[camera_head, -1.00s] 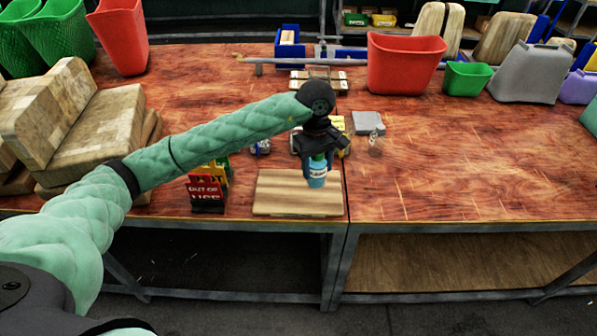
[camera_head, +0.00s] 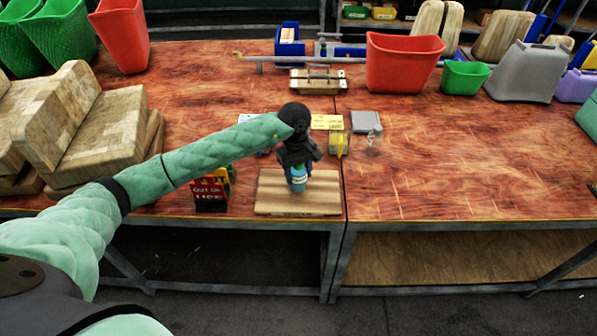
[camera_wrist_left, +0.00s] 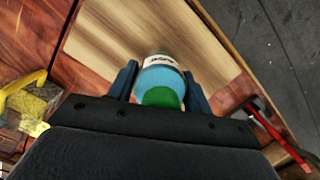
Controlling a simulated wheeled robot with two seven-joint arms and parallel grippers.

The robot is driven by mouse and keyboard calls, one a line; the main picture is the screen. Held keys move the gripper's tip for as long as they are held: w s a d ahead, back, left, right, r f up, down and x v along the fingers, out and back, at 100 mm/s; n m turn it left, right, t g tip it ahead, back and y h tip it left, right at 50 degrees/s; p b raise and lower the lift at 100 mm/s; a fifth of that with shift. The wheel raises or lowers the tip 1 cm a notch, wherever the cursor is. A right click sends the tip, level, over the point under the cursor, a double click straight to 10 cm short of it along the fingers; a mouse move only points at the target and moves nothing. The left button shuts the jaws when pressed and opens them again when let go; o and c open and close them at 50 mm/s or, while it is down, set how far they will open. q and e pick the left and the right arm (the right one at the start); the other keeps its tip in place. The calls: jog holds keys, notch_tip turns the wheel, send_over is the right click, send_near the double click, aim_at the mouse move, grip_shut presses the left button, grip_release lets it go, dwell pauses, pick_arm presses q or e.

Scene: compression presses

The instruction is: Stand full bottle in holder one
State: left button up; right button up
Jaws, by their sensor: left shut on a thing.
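My left gripper (camera_head: 298,165) hangs above the wooden board (camera_head: 327,190) at the table's front edge. It is shut on a blue bottle (camera_head: 298,180) with a pale label band. The bottle looks roughly upright; I cannot tell whether its base touches the board. In the left wrist view the bottle (camera_wrist_left: 160,79) with its green cap sits between the two dark fingers (camera_wrist_left: 162,92), over the pale wooden board (camera_wrist_left: 120,30). I cannot make out holder one; my arm and gripper cover part of the area behind. My right gripper is not in view.
A red "out of use" sign (camera_head: 210,193) stands left of the board. Behind are a yellow card (camera_head: 327,122), a small clear box with yellow (camera_head: 340,145), a grey block (camera_head: 366,122) and a clear glass (camera_head: 374,141). The right table is clear in front.

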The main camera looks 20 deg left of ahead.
pick_arm(q)
jog(key=shift+f, duration=0.45)
jog(key=shift+f, duration=0.15)
jog(key=o, duration=1.1)
